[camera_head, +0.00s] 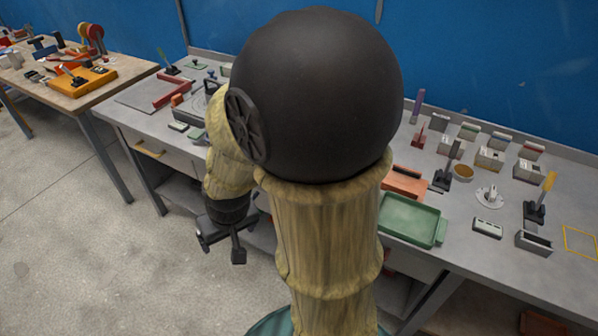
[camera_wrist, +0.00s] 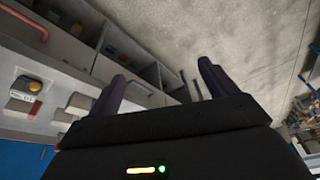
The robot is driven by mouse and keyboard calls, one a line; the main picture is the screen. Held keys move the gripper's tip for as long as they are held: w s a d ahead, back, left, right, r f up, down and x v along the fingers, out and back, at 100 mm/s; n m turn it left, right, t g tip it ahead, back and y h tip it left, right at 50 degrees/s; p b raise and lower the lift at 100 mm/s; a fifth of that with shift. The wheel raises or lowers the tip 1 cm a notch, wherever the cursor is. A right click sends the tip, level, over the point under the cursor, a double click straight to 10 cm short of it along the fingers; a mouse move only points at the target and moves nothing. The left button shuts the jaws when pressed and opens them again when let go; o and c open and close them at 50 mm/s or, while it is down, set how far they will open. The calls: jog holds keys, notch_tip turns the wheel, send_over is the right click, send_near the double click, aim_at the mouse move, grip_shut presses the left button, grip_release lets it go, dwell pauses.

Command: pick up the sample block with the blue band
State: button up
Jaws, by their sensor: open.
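Several small grey-white sample blocks (camera_head: 489,157) with coloured bands stand in a group at the back right of the workbench in the head view. My arm hides the middle of the bench.
The grey workbench (camera_head: 560,270) carries a green tray (camera_head: 412,219), an orange tray (camera_head: 403,183), tools on stands and a yellow outlined square (camera_head: 580,241) at right. Open shelves (camera_wrist: 130,60) are near my gripper. A second table (camera_head: 100,92) is at left; the floor between is clear.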

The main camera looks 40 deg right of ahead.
jog(key=shift+o, duration=1.2)
jog(key=w+d+f+m+t+b, duration=0.1)
jog(key=w+f+m, duration=0.2)
jog(key=w, duration=0.3)
jog(key=shift+d+f+t+h+b, duration=0.25)
jog(key=shift+f+t+h+b, duration=0.1)
jog(key=shift+f, duration=0.2)
jog(key=w+d+f+m+h+b, duration=0.1)
jog(key=w+d+m+h+b, duration=0.1)
jog(key=d+h, duration=0.4)
jog(key=w+d+f+m+h+b, duration=0.2)
jog(key=w+d+m+h, duration=0.2)
jog(key=d, duration=0.7)
jog(key=m+h, duration=0.2)
jog(key=m, duration=0.1)
jog(key=shift+d+f+b, duration=0.2)
jog(key=shift+f+b, duration=0.05)
jog(key=shift+b, duration=0.05)
jog(key=x, duration=1.2)
jog(key=shift+f+b, duration=0.1)
jog(key=shift+b, duration=0.25)
